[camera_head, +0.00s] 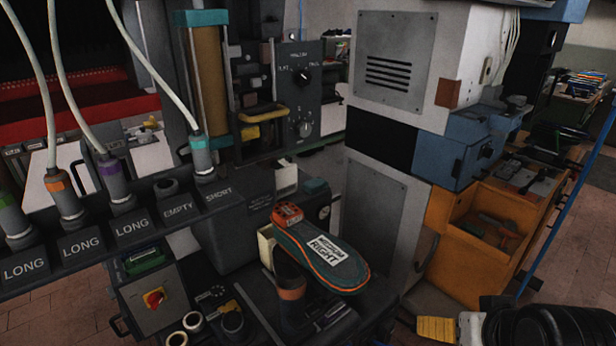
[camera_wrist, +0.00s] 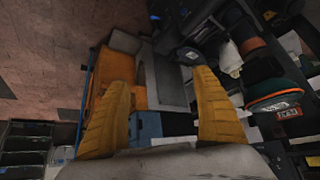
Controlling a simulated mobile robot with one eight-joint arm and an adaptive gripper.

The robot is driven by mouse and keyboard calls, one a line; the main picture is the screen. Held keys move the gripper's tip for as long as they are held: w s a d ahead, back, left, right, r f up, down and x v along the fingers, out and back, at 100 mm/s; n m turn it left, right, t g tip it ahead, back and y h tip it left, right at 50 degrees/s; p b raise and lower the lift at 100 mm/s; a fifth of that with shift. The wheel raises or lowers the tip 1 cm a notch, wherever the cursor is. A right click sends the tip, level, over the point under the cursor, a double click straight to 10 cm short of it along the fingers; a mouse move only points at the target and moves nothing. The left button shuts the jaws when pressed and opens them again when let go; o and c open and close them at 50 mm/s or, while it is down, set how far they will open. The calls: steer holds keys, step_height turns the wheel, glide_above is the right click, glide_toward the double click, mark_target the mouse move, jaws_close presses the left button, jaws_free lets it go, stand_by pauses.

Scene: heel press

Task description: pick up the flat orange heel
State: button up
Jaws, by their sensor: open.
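My gripper (camera_head: 437,329) shows a yellow finger at the bottom right of the head view, well to the right of the heel. In the wrist view my gripper (camera_wrist: 160,85) has its two yellow fingers wide apart with nothing held between them.
The press column (camera_head: 205,85) rises behind the sole. A labelled holder rail (camera_head: 75,245) with hoses stands at left. A grey cabinet (camera_head: 390,60) and an orange bin (camera_head: 475,225) stand at right. Dark cylindrical parts (camera_head: 292,290) stand below the sole.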

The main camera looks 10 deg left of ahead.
step_height(320, 180, up, 8)
steer(key=w+a+f+p, duration=0.1)
steer(key=w+a+p, duration=0.15)
steer(key=p, duration=0.25)
step_height(320, 180, up, 3)
steer(key=n+t+y+p, duration=0.1)
steer(key=n+y+p, duration=0.3)
steer(key=n+y, duration=0.5)
glide_above(287, 210)
steer(key=s+d, duration=0.6)
steer(key=shift+d+r, duration=0.1)
steer(key=shift+d, duration=0.05)
steer(key=b+x, duration=0.1)
steer(key=x, duration=0.4)
steer(key=shift+s, duration=0.1)
steer(key=b+x, duration=0.1)
steer(key=x, duration=0.5)
steer(key=shift+d+b, duration=0.25)
steer(key=shift+b, duration=0.1)
steer(key=c, duration=1.3)
